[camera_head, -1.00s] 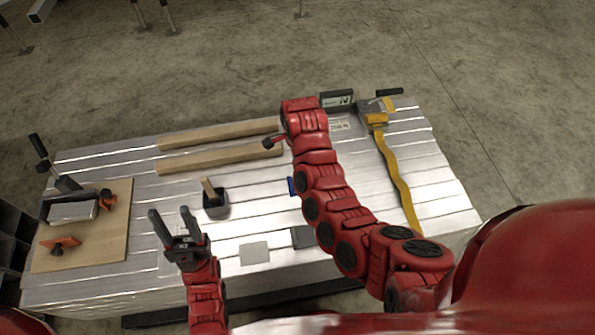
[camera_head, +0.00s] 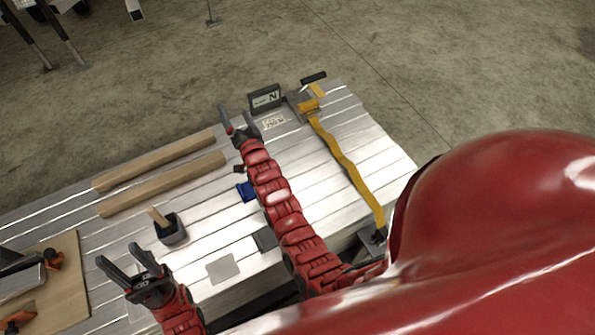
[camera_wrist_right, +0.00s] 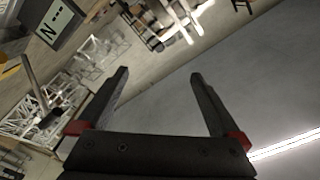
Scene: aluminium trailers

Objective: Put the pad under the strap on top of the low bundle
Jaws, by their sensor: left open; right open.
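A yellow strap (camera_head: 345,165) runs across the bright aluminium planks (camera_head: 365,130) on the right, from a ratchet (camera_head: 303,101) at the far edge towards the near edge. Which piece is the pad I cannot tell for sure: a dark flat piece (camera_head: 265,238) lies near the front edge beside my right arm, and a light grey square (camera_head: 222,268) lies left of it. My right gripper (camera_head: 236,114) is open near the far edge, left of the strap; its empty fingers also show in the right wrist view (camera_wrist_right: 160,75). My left gripper (camera_head: 122,257) is open and empty at the near left.
Two wooden battens (camera_head: 160,175) lie on the planks left of my right arm. A dark cup (camera_head: 173,231) and a blue item (camera_head: 246,191) stand nearby. A display box (camera_head: 264,98) is close to my right gripper. A wooden board (camera_head: 65,280) with tools lies left.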

